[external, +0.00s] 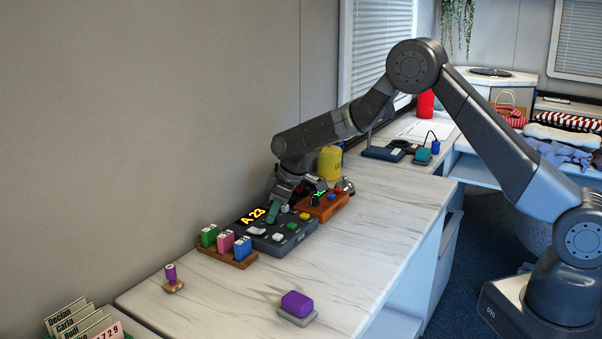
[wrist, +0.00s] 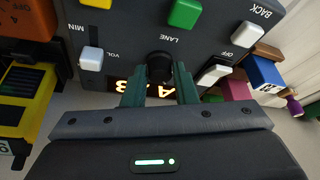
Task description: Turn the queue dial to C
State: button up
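The dark grey queue console (external: 262,243) lies on the marble counter with a lit orange display reading A 23. In the wrist view the console (wrist: 215,22) appears upside down, and the black round dial (wrist: 160,67) sits near the word LANE. My gripper (wrist: 160,86) points down at the dial, with one green finger on each side of it. The fingers are spread, with narrow gaps to the dial visible; whether the tips reach down beside it is hard to tell. In the external view my gripper (external: 274,212) hides the dial.
A wooden rack (external: 228,256) with green, pink and blue blocks stands just left of the console. An orange device (external: 322,206) and a yellow canister (external: 329,163) stand close on the right. A purple stamp (external: 171,279) and purple button (external: 297,304) are in front.

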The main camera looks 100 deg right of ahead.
jog(key=shift+c, duration=1.2)
jog(key=shift+m, duration=0.3)
jog(key=m+b, duration=0.2)
jog(key=m+h+b, duration=0.1)
jog(key=m+b, duration=0.1)
jog(key=shift+w+a+f+g+h, duration=0.1)
jog(key=shift+a+f+g+h, duration=0.05)
jog(key=shift+g+h, duration=0.2)
jog(key=m+g+b, duration=0.1)
jog(key=m+b, duration=0.1)
jog(key=m+h+b, duration=0.1)
jog(key=m, duration=0.2)
jog(key=shift+w+g+b, duration=0.15)
jog(key=shift+g+b, duration=0.2)
jog(key=shift+b, duration=0.05)
jog(key=m+g+b, duration=0.1)
jog(key=m+b, duration=0.1)
jog(key=m, duration=0.2)
jog(key=shift+w+m+g, duration=0.1)
jog(key=shift+m+g, duration=0.2)
jog(key=shift+g, duration=0.1)
jog(key=shift+w+r+m+g, duration=0.15)
jog(key=shift+m+g, duration=0.2)
jog(key=shift+m, duration=0.6)
jog(key=shift+s+r+m+g, duration=0.1)
jog(key=shift+m+g, duration=0.25)
jog(key=shift+m, duration=0.6)
